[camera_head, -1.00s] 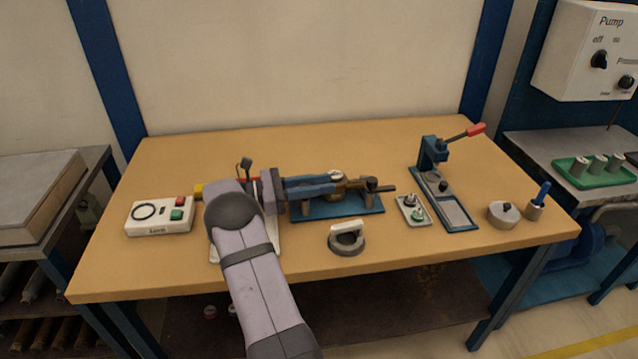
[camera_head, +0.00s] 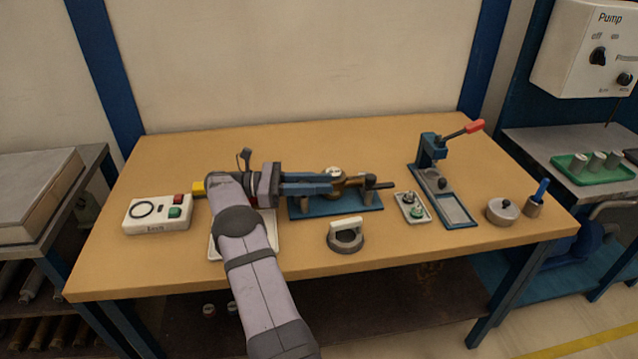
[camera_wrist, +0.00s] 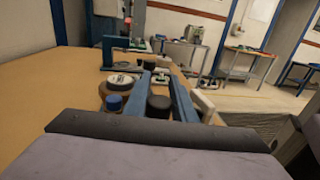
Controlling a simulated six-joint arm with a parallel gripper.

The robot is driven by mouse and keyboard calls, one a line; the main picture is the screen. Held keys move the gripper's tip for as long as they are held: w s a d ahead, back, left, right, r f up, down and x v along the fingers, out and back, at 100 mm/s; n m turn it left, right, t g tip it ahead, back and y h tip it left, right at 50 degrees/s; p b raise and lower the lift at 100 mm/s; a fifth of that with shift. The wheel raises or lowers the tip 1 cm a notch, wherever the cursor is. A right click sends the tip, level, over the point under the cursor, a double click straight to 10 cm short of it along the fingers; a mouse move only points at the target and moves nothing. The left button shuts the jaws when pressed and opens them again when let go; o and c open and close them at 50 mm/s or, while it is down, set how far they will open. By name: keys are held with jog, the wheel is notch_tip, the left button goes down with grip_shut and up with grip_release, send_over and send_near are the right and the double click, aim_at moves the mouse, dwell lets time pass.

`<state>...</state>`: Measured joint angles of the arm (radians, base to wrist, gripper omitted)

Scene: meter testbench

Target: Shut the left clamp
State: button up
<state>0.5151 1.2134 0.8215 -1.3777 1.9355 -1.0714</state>
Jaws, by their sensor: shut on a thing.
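The blue clamp fixture (camera_head: 340,205) lies at the middle of the table, with a round meter (camera_wrist: 120,82) on it in the wrist view. My gripper (camera_head: 330,181) reaches over the fixture's left part from the left, its blue fingers level. In the wrist view a black knob (camera_wrist: 159,106), seemingly the left clamp's handle, sits between the fingers, and my gripper (camera_wrist: 158,95) is shut on it. The rest of the left clamp is hidden by the fingers. The right clamp (camera_head: 372,183) shows at the fixture's right end with its dark handle pointing right.
A white-handled round tool (camera_head: 346,236) stands just in front of the fixture. A switch box (camera_head: 158,213) is at the left, a small tray (camera_head: 412,208) and a lever press (camera_head: 440,180) at the right.

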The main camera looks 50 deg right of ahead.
jog(key=o, duration=1.1)
jog(key=shift+c, duration=0.2)
notch_tip(320, 180, up, 10)
